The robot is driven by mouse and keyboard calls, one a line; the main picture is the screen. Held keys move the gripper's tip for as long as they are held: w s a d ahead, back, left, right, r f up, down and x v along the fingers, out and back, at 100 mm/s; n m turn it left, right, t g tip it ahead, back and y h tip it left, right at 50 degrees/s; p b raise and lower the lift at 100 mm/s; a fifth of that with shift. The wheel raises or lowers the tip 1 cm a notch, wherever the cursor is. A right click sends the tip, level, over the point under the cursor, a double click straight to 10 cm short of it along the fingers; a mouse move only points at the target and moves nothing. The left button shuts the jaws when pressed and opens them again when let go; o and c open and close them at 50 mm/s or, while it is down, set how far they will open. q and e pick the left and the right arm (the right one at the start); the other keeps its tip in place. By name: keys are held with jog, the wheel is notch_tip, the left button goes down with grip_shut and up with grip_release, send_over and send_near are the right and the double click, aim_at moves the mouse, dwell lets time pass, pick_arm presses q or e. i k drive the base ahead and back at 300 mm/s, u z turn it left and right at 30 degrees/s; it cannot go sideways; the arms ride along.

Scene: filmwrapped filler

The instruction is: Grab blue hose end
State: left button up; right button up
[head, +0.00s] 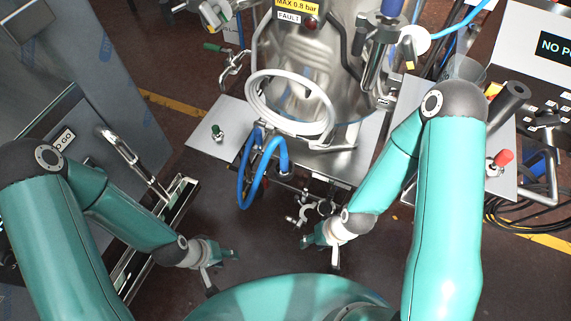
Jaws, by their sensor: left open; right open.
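A blue hose (243,181) hangs in a narrow loop at the front of a steel vessel (310,60), below a white ring-shaped coil (256,104). Its upper part is near the coil's lower left edge, and a darker blue piece (283,157) shows on its right side. I cannot tell which part is the free end. My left gripper (223,272) is open and empty, below and left of the loop. My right gripper (320,255) is open and empty, below and right of the loop. Neither touches the hose.
Metal clamps (309,209) lie or hang just above my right gripper. A steel cabinet with a handle (120,150) stands at left. A side plate with a red knob (501,160) is at right. Another blue hose (459,22) runs at the upper right. Dark floor shows between my grippers.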

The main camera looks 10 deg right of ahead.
aim_at(284, 170)
jog(key=k, duration=1.1)
jog(key=u, duration=0.6)
jog(key=i, duration=1)
jog(key=z, duration=0.05)
